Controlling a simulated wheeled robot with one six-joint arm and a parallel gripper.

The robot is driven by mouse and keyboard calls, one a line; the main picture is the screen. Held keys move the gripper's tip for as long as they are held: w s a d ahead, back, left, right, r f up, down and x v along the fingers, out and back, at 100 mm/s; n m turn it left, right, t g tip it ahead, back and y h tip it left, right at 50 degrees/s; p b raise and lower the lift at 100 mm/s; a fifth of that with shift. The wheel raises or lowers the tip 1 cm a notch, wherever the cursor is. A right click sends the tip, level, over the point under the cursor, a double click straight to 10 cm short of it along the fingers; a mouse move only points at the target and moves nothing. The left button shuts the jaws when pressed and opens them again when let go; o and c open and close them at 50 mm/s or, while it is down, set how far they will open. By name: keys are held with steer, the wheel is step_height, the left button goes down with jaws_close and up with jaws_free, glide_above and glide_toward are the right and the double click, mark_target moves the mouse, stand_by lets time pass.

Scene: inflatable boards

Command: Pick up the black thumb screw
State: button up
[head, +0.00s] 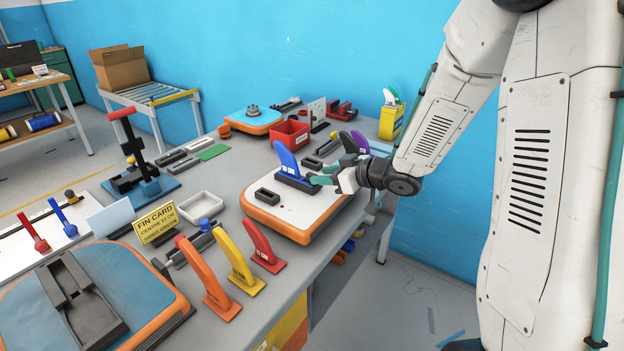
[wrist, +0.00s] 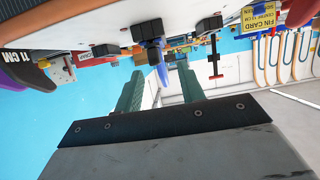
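A blue fin (head: 287,160) stands upright in a black fin box (head: 297,183) on the white, orange-edged board (head: 312,215). My gripper (head: 318,179) is at the right end of that box. In the wrist view, which is upside down, its two teal fingers (wrist: 160,72) are apart with nothing clearly held between them. Beyond them the dark end of the fin box (wrist: 148,30) and the blue fin (wrist: 162,75) show. I cannot clearly pick out the black thumb screw; it may blend into the dark box end. Whether a finger touches anything, I cannot tell.
A second black block (head: 267,196) sits on the same board. A purple fin (head: 360,143) stands close behind my gripper. A red bin (head: 290,134) is behind the board. Red, yellow and orange fins (head: 237,262) stand along the table's front. A yellow fin card (head: 156,224) is at left.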

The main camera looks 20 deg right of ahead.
mark_target(311, 174)
steer(key=x, duration=0.5)
steer(key=shift+w+d+f, duration=0.1)
steer(key=shift+w+f, duration=0.2)
steer(key=shift+w, duration=0.05)
jaws_close()
